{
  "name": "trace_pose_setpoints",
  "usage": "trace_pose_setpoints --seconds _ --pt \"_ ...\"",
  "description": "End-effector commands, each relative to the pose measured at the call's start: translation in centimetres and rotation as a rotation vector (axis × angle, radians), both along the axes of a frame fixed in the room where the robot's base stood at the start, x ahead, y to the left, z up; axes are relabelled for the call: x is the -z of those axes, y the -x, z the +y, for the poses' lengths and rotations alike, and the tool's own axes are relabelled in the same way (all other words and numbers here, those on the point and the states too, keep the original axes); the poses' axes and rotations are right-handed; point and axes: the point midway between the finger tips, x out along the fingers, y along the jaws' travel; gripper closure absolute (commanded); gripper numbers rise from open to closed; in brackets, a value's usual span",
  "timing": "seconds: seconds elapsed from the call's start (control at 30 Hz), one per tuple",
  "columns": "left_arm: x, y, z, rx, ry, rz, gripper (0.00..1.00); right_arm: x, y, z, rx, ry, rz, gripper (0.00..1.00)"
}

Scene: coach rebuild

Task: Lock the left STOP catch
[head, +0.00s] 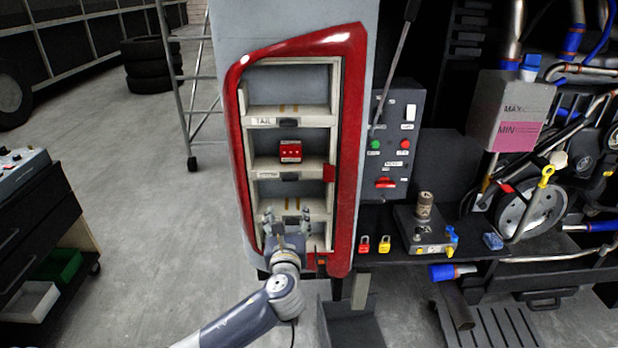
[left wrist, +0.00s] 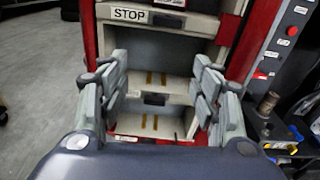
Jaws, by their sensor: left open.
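The red-rimmed lamp housing (head: 352,120) stands upright with stacked pale compartments. The white STOP label (left wrist: 129,14) is on a shelf edge at the top of the left wrist view. A dark catch (left wrist: 169,20) sits right of it. In the head view this dark catch (head: 289,176) is below a red block (head: 290,151) in the middle compartment. I cannot tell whether the catch is locked. My left gripper (head: 287,212) is open and empty in front of the lowest compartment, below the catch. Its spread fingers also show in the left wrist view (left wrist: 160,68). My right gripper is not in view.
The upper shelf bears a TAIL label (head: 264,121). A grey switch panel (head: 392,145) stands right of the housing. Red (head: 364,244) and yellow (head: 384,245) padlock-like pieces sit on the dark bench (head: 480,243). A drawer cart (head: 45,240) is at left; floor between is clear.

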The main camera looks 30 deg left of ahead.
Motion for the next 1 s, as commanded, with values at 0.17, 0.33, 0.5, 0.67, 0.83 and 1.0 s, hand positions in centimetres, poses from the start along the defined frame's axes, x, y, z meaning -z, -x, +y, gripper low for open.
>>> trace_pose_setpoints --seconds 0.17,0.33,0.5,0.67,0.83,1.0 --pt "-4.0 0.2 0.0 -0.010 -0.102 -0.023 0.42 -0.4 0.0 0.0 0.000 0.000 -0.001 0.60" --pt "-4.2 -1.0 0.8 -0.012 -0.106 -0.024 0.42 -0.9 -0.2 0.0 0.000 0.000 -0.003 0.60" --pt "-4.3 -3.4 2.3 -0.012 -0.104 -0.024 0.42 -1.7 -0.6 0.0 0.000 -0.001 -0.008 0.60" --pt "-4.3 -5.6 3.6 -0.011 -0.103 -0.024 0.42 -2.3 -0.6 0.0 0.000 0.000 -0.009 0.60" --pt "-4.1 -7.4 4.7 -0.011 -0.101 -0.023 0.42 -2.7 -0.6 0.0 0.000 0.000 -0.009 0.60" --pt "-4.0 -8.5 5.3 -0.010 -0.100 -0.023 0.42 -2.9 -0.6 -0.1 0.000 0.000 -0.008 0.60"
